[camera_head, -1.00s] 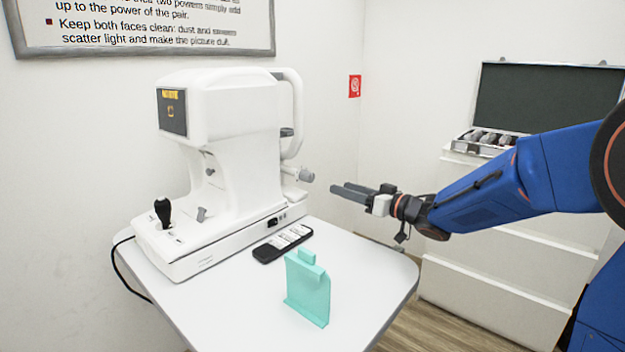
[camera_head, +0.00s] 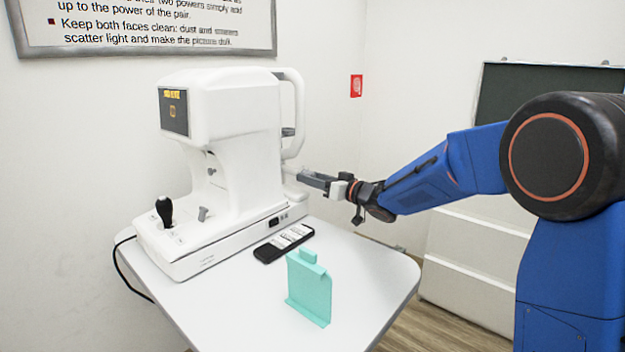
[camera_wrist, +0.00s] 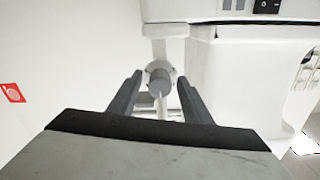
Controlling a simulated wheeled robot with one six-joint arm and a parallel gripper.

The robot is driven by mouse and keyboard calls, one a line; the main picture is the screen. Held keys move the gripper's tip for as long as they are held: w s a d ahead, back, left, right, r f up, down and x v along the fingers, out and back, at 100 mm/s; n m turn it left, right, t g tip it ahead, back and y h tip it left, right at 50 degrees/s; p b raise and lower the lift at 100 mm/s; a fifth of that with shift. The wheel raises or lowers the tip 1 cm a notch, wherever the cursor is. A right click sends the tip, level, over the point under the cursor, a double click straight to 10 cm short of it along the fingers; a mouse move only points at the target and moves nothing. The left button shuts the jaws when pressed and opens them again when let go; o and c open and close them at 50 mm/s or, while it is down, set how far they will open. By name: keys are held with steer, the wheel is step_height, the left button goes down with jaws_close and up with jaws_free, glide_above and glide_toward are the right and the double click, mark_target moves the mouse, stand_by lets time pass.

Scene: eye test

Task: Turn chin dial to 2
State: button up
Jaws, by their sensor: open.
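The chin dial (camera_wrist: 159,82) is a small grey knob on a pale stem. In the wrist view it shows between the tips of my gripper's two dark fingers, with a gap on each side. My gripper (camera_head: 303,177) is open at the right side of the white eye-test machine (camera_head: 230,110), level with its chin-rest part. In the head view my gripper hides the dial. Any marks or numbers on the dial are too small to read.
The machine stands on a white table (camera_head: 365,275) with a black joystick (camera_head: 164,211). White drawers (camera_head: 470,260) stand at the right. The table's right front is clear.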

steer(key=c, duration=1.1)
steer(key=shift+o, duration=0.2)
steer(key=shift+n, duration=0.4)
steer(key=n, duration=0.5)
steer(key=shift+n, duration=0.3)
steer(key=n, duration=0.5)
steer(key=shift+n, duration=0.7)
steer(key=o, duration=1.1)
steer(key=shift+c, duration=0.2)
